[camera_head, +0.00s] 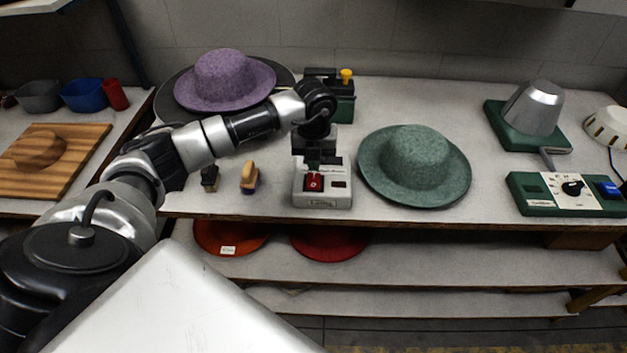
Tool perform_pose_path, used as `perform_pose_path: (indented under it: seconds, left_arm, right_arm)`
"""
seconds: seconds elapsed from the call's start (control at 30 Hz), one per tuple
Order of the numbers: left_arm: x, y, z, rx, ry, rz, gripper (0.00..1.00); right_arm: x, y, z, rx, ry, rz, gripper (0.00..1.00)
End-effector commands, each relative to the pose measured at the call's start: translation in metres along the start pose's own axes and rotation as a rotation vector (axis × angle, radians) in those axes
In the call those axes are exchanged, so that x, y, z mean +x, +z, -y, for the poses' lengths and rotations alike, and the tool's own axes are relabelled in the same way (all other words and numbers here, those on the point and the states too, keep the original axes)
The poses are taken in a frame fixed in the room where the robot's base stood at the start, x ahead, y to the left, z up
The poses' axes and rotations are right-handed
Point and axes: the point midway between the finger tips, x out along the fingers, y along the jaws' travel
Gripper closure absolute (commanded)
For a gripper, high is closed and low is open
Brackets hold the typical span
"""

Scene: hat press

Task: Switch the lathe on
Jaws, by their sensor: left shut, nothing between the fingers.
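A grey switch box (323,198) with a red rocker switch (314,183) stands at the front edge of the middle table. A small label is on its front, too small to read. My left gripper (314,168) points down over the box, shut and empty, with its fingertips at the back edge of the red switch. I cannot tell whether they touch it. A purple felt hat (222,82) sits on a dark round disc (172,98) at the back left; this may be the lathe. My right gripper is out of view.
A green felt hat (415,165) lies close right of the box. Two small brushes (249,178) stand to its left. A dark green unit with a yellow knob (346,76) is behind my gripper. A green control panel (568,194) and a metal cone (533,108) are at right.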

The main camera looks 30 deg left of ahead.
Motion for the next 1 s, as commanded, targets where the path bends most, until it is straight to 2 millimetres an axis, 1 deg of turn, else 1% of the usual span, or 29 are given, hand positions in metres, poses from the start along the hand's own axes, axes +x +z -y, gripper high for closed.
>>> perform_pose_path:
  seconds: [0.5, 1.0]
  left_arm:
    - [0.0004, 0.0, 0.0, 0.0, 0.0, 0.0, 1.0]
    - [0.0078, -0.0001, 0.0, 0.0, 0.0, 0.0, 1.0]
  right_arm:
    - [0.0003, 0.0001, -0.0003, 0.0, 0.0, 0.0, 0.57]
    - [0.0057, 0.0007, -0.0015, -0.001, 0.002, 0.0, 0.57]
